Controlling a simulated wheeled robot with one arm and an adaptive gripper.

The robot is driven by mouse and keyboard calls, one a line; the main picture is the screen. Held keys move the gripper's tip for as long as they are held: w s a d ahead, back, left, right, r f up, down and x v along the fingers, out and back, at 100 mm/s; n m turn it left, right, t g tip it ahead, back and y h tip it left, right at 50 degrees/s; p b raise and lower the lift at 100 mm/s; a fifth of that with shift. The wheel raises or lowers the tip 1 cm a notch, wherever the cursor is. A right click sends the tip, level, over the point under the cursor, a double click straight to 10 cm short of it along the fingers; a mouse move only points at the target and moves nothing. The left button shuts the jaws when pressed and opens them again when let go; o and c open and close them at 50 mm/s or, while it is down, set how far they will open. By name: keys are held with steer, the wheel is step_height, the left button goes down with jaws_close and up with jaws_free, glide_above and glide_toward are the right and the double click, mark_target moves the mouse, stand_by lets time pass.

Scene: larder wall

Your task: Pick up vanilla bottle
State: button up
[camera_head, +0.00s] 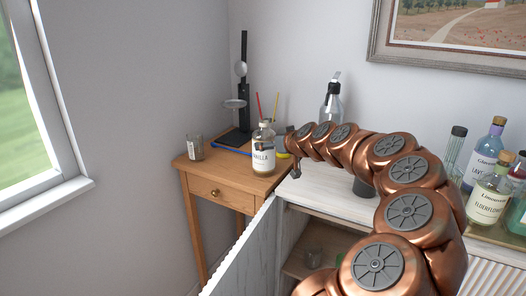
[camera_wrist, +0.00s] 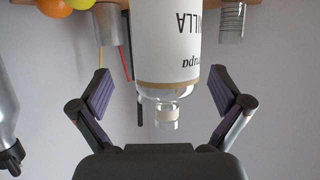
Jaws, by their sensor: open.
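The vanilla bottle (camera_head: 263,157) stands upright on the small wooden table in the head view. It is clear glass with a white label. In the wrist view the bottle (camera_wrist: 167,45) appears upside down, its neck and top pointing toward my gripper's palm. My gripper (camera_head: 291,160) is just right of the bottle in the head view, mostly hidden by my own arm. In the wrist view my gripper (camera_wrist: 160,80) is open, one finger on each side of the bottle, with visible gaps. It holds nothing.
A glass jar (camera_head: 195,147) stands left on the wooden table (camera_head: 218,191). A dark stand (camera_head: 243,85) and coloured pencils (camera_head: 259,106) are behind the bottle. A spray bottle (camera_head: 331,103) stands on the white cabinet. Several bottles (camera_head: 488,197) crowd the right. A ribbed cabinet door (camera_head: 246,254) hangs open.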

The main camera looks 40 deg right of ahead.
steer(key=shift+a+p+x, duration=0.2)
steer(key=shift+p+x, duration=0.05)
steer(key=shift+x, duration=0.9)
steer(key=shift+a+p+x, duration=0.15)
steer(key=shift+p+x, duration=0.05)
steer(key=shift+x, duration=1)
steer(key=shift+f, duration=0.1)
steer(key=c, duration=1.7)
